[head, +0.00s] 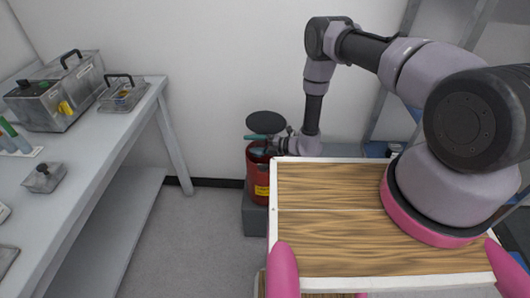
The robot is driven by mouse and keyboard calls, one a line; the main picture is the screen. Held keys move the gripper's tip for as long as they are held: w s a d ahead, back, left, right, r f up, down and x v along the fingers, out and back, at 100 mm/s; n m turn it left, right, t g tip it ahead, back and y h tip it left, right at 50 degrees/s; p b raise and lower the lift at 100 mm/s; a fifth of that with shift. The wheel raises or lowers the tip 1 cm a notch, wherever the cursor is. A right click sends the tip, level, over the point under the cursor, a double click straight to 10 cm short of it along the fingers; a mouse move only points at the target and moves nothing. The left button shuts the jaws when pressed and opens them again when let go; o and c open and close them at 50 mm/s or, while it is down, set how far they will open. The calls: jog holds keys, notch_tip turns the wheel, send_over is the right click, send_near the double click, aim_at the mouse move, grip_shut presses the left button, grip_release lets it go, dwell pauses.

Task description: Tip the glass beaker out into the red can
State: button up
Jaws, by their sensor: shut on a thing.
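The red can (262,190) stands at the centre on a grey block, with a yellow label on its front. A dark round lid (266,123) stands raised above and behind its mouth. My gripper (264,146) is just over the can's mouth, shut on the glass beaker (258,151). The beaker shows only as a small teal, glassy shape, lying roughly sideways over the can's opening. Its exact tilt, its contents and the can's inside are too small or hidden to tell.
My own wood-topped base with pink parts fills the lower right. A grey bench (105,130) along the left carries a metal box with a handle (60,95), a lidded tray (122,95) and small items. The floor (195,235) between bench and can is clear.

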jog(key=shift+s+a+f+m, duration=0.2)
jog(key=shift+f+m, duration=0.05)
jog(key=shift+m, duration=0.25)
dwell(0.4)
jog(key=shift+w+f+m+g+p, duration=0.2)
jog(key=shift+f+m+g+p, duration=0.2)
jog(key=shift+m+g+p, duration=0.15)
dwell(0.5)
jog(key=m, duration=0.1)
jog(key=w+m+g, duration=0.1)
jog(key=m, duration=0.1)
jog(key=m+y, duration=0.1)
jog(key=shift+w+d+m+g, duration=0.25)
jog(key=shift+w+d, duration=0.1)
jog(key=shift+w, duration=0.05)
dwell(0.9)
